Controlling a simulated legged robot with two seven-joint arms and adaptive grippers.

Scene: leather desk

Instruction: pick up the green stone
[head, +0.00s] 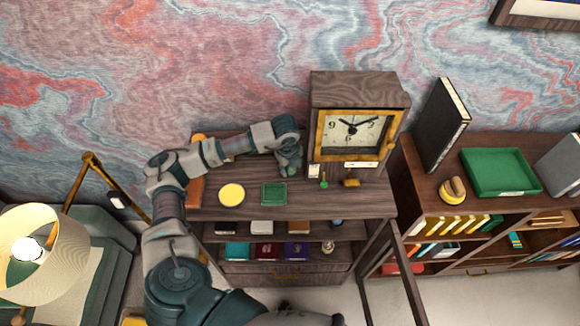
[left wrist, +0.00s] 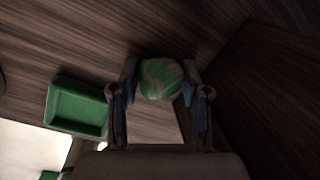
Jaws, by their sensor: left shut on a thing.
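The green stone (left wrist: 161,78) is rounded with pale streaks and sits between the two fingers of my left gripper (left wrist: 158,95) in the left wrist view. The fingers are shut on it from both sides. In the head view my left gripper (head: 289,168) is low over the shelf top, just left of the clock; the stone is mostly hidden there by the gripper. I cannot tell whether the stone touches the shelf top. My right gripper is not in view.
The clock (head: 350,128) stands close right of the gripper. A small green tray (head: 274,194), also in the left wrist view (left wrist: 77,107), and a yellow disc (head: 231,195) lie to the left. A dark upright book (head: 440,126) and a larger green tray (head: 500,172) are on the right-hand shelf.

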